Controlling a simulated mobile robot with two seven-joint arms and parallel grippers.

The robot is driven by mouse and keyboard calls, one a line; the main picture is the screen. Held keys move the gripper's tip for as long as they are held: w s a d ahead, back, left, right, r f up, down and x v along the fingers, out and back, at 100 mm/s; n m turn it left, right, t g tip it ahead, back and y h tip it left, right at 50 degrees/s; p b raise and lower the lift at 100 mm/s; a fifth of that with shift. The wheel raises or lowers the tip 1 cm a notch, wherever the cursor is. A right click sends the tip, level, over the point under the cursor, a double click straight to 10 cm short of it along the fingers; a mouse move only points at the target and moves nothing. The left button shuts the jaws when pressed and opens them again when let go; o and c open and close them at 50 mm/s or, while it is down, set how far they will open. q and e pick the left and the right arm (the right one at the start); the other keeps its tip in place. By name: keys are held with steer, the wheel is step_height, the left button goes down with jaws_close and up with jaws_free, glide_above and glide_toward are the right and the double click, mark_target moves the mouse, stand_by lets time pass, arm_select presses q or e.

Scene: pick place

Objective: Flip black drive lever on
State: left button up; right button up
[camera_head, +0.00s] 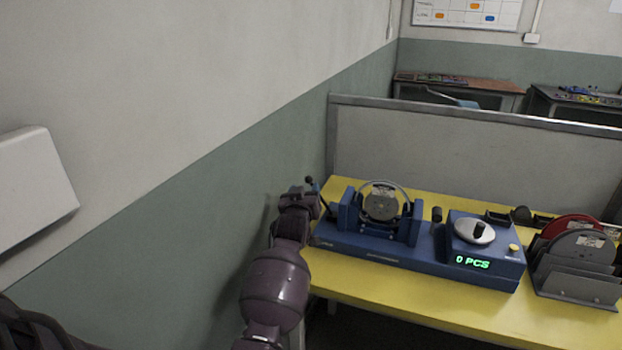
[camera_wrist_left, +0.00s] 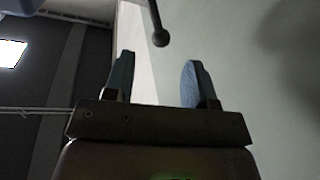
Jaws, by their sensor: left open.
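A blue counting machine (camera_head: 385,256) sits on the yellow table, with a green "0 PCS" display. A thin dark lever with a ball tip (camera_wrist_left: 160,38) shows in the left wrist view, just beyond and between the fingertips, apart from both. In the head view a small dark ball (camera_head: 309,180) shows at the machine's left end, beside my left gripper (camera_head: 317,188). My left gripper is open and empty; its two blue fingers (camera_wrist_left: 157,78) stand apart in the wrist view. The lever's base is hidden from me. My right gripper is not in view.
The yellow table (camera_head: 430,306) has bare room along its front. A rack of reels (camera_head: 577,285) stands right of the machine. A grey partition (camera_head: 450,155) runs behind, and a wall (camera_head: 190,215) is close on the left of my arm.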

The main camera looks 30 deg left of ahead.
mark_target(308, 182)
arm_select(q)
steer(key=x, duration=0.4)
steer(key=b+x, duration=0.1)
steer(key=x, duration=0.2)
steer(key=shift+w+a+f+b, duration=0.2)
steer(key=shift+w+b, duration=0.1)
steer(key=shift+w+a+r, duration=0.1)
steer(key=shift+w+a, duration=0.1)
steer(key=shift+w, duration=0.2)
